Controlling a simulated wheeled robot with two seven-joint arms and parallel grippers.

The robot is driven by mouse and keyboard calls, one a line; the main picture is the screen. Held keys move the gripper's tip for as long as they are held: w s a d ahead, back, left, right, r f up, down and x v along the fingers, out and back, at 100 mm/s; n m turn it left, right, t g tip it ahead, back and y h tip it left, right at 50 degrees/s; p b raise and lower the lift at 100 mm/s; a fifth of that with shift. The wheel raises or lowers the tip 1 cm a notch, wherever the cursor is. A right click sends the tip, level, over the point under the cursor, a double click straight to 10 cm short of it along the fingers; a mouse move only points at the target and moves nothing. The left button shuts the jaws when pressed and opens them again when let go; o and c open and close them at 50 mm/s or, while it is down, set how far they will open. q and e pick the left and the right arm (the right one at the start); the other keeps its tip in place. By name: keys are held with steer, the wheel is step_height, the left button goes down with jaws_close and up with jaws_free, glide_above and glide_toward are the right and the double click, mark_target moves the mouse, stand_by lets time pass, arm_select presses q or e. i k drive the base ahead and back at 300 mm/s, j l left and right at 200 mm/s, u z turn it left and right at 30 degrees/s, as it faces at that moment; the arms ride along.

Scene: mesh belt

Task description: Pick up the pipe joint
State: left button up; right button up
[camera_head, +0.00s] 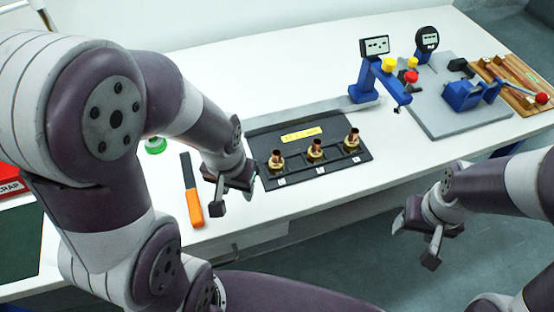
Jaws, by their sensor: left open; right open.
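Three brass-and-copper pipe joints stand upright in a row in a black holder (330,131) with a yellow label: a left one (277,161), a middle one (316,150) and a right one (352,138). My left gripper (232,200) is open and empty, just left of the holder's front left corner and apart from the joints. My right gripper (414,242) is open and empty, low at the right, in front of the table's front edge and away from the holder.
An orange-handled tool (193,200) and a green round item (155,145) lie left of the holder. A blue device (372,80) stands behind it. A grey plate (440,115) with a blue vise (470,93) and a wooden rack (515,85) are at right. A red scrap bin (10,180) is far left.

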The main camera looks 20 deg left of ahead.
mark_target(351, 144)
steer(key=i+l, duration=0.1)
steer(key=l, duration=0.25)
steer(key=i+l, duration=0.1)
steer(key=l, duration=0.2)
steer(key=i+l, duration=0.1)
steer(key=l, duration=0.25)
steer(key=i+l+u, duration=0.2)
steer(key=u, duration=0.2)
steer(key=i+l+u, duration=0.2)
steer(key=l+u, duration=0.2)
steer(key=i+l+u, duration=0.1)
steer(key=l+u, duration=0.15)
steer(key=u, duration=0.15)
steer(key=i, duration=0.1)
